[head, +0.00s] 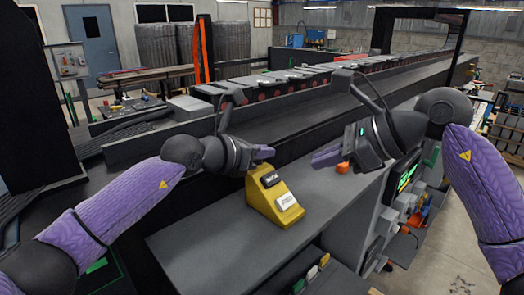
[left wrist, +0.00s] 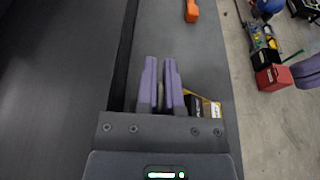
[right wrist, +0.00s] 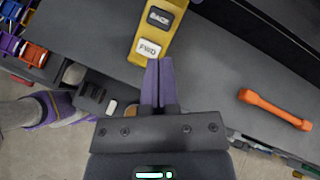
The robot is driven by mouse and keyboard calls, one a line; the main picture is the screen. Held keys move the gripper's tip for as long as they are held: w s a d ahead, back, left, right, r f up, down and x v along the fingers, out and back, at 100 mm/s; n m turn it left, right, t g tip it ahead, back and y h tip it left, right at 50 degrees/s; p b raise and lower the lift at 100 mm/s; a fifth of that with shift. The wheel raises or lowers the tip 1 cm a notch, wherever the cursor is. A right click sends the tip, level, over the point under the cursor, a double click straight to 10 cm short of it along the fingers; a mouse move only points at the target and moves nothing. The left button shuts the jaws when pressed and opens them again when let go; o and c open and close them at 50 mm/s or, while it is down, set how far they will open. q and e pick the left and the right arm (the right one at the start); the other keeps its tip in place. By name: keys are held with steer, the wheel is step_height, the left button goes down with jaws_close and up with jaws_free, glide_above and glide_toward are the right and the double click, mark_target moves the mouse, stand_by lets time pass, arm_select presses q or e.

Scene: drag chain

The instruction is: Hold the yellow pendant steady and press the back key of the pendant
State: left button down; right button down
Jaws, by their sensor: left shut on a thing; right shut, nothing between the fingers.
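The yellow pendant (head: 261,205) stands on the grey bench top, its sloped face carrying a black BACK key (head: 271,180) above a white FWD key (head: 286,201). The right wrist view shows the BACK key (right wrist: 160,16) and FWD key (right wrist: 148,48) clearly. My left gripper (head: 265,153) is at the pendant's upper back, shut on it; the left wrist view shows its fingers (left wrist: 160,62) with a thin grey part between them, the yellow body mostly hidden. My right gripper (head: 318,157) is shut and empty, apart from the pendant, to its upper right.
An orange handle-like object (right wrist: 275,108) lies on the bench, partly hidden behind my right gripper in the head view (head: 342,167). A long conveyor (head: 290,82) runs behind. The bench (head: 205,245) is clear in front and left of the pendant.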

stand_by(0.7)
steer(key=s+a+r+m+y, duration=0.2)
steer(key=s+a+r+y, duration=0.1)
steer(key=r+y, duration=0.35)
steer(key=s+a+r+m+y, duration=0.2)
steer(key=s+r+y, duration=0.1)
steer(key=r+y, duration=0.4)
steer(key=w+d+r+m+t+h, duration=0.1)
steer(key=d+r+m+t+h, duration=0.1)
steer(key=m+t, duration=0.6)
steer(key=w+d+r+m+t+h, duration=0.1)
steer(key=w+d+r+m+t, duration=0.15)
steer(key=m+t, duration=0.55)
step_height(320, 180, down, 15)
steer(key=a+m+g+h, duration=0.1)
steer(key=m+g+h, duration=0.6)
steer(key=m, duration=1.2)
steer(key=w+h, duration=0.1)
steer(key=h, duration=0.3)
steer(key=shift+a+f, duration=0.15)
steer(key=shift+a, duration=0.25)
